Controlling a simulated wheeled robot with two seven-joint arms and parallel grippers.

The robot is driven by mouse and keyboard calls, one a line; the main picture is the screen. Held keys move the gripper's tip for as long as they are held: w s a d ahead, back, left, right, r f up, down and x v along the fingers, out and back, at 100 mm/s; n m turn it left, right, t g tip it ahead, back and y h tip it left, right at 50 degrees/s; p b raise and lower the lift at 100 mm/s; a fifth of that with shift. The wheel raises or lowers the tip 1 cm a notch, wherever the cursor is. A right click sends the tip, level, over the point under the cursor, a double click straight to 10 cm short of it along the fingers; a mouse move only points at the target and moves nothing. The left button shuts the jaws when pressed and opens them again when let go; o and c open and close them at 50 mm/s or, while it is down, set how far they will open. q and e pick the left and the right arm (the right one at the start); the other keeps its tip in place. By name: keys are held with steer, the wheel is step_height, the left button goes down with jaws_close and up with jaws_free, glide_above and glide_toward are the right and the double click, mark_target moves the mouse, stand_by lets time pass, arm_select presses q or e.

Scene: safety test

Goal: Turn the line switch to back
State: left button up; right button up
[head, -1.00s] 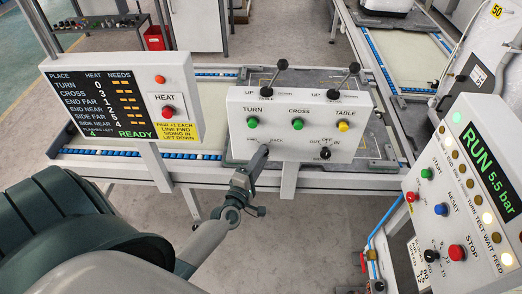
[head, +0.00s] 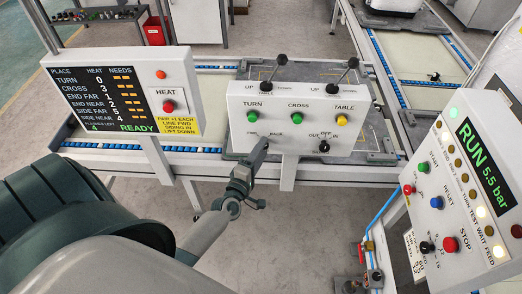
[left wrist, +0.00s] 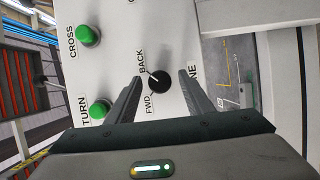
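The line switch (left wrist: 161,82) is a round black knob with a white mark, between the words FWD and BACK on a pale control box (head: 300,103). In the left wrist view the white mark slants up and left, towards the BACK side. My left gripper (left wrist: 160,76) is open, with one finger on each side of the knob; no contact can be made out. In the head view my left gripper (head: 264,143) is at the box's lower left and hides the knob. My right gripper is not in view.
The same box carries TURN (head: 253,117) and CROSS (head: 297,118) green buttons, a yellow TABLE button (head: 341,120), an OUT/OFF/IN knob (head: 324,146) and two levers on top. A display board (head: 110,99) stands left, a RUN panel (head: 465,185) right. Conveyors lie behind.

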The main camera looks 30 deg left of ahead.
arm_select(q)
steer(key=shift+s, duration=0.1)
steer(key=s+d+b, duration=0.2)
steer(key=s+b, duration=0.3)
steer(key=s, duration=1.2)
steer(key=shift+d, duration=0.35)
steer(key=s+d+f+m+g+h+b, duration=0.1)
steer(key=s+d+f+m+g, duration=0.2)
steer(key=f, duration=0.8)
steer(key=s+d+f+m+g+h, duration=0.15)
steer(key=f+m, duration=0.25)
steer(key=f, duration=0.8)
steer(key=s+d+f+m+g+h+b, duration=0.1)
steer(key=s+d+f+m+g, duration=0.25)
steer(key=f, duration=0.75)
steer(key=s+f+m+g+b, duration=0.1)
steer(key=s+f+m+g, duration=0.7)
steer(key=s+f, duration=1.4)
steer(key=s+m, duration=0.3)
steer(key=s, duration=0.1)
steer(key=shift+f+m+g+y, duration=0.25)
steer(key=shift+m+g+y, duration=0.1)
steer(key=shift+g, duration=0.05)
